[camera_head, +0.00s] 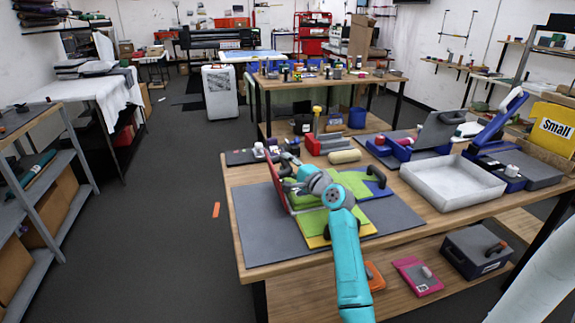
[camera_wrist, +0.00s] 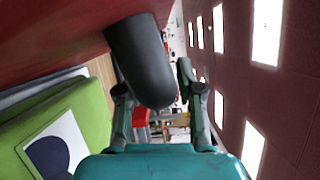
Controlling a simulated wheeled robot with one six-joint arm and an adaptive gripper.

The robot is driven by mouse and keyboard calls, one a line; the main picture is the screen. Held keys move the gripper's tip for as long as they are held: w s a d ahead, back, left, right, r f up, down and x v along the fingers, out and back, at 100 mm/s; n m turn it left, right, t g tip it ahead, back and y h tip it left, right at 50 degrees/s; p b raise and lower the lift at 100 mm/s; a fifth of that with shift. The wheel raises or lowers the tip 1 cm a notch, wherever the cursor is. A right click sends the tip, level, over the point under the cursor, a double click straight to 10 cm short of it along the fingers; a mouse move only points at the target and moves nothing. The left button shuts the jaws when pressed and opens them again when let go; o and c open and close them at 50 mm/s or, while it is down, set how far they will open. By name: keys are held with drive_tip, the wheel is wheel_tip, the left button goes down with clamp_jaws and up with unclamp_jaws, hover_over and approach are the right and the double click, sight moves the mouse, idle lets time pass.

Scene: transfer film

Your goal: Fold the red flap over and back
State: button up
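The red flap (camera_head: 274,184) stands steeply up at the left side of a stack of green and yellow sheets on the table, seen nearly edge-on. In the wrist view the flap (camera_wrist: 45,25) fills the upper left, and a dark rounded handle (camera_wrist: 140,62) sticks out from it. My gripper (camera_head: 288,180) is close against the flap's right side. In the wrist view my gripper's fingers (camera_wrist: 152,80) lie on either side of the handle, which hides part of the left finger. I cannot tell whether they press on it. The green sheet (camera_head: 358,184) lies below.
A grey mat (camera_head: 255,235) lies under the stack. A black handle (camera_head: 376,177) stands at the stack's right. A cream roll (camera_head: 344,156), a red block (camera_head: 324,144) and a pale tray (camera_head: 450,200) are farther right and back. The mat's left part is clear.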

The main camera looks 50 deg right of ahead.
drive_tip(key=shift+s, duration=0.1)
drive_tip(key=v, duration=1.1)
drive_tip(key=shift+s, duration=0.35)
drive_tip(key=shift+a, duration=0.1)
drive_tip(key=shift+o, duration=1.4)
drive_tip(key=shift+w+r, duration=0.1)
drive_tip(key=w+n+g, duration=0.1)
drive_tip(key=w+n, duration=0.2)
drive_tip(key=w+d+n+g, duration=0.1)
drive_tip(key=w+n, duration=0.1)
drive_tip(key=w, duration=0.2)
drive_tip(key=w+n+g, duration=0.2)
drive_tip(key=w+n, duration=0.1)
drive_tip(key=w, duration=0.1)
drive_tip(key=shift+w+d+r+n+h, duration=0.2)
drive_tip(key=shift+w+d+n+h, duration=0.1)
drive_tip(key=shift+d+h, duration=0.1)
drive_tip(key=shift+c, duration=0.3)
drive_tip(key=shift+s, duration=0.1)
clamp_jaws()
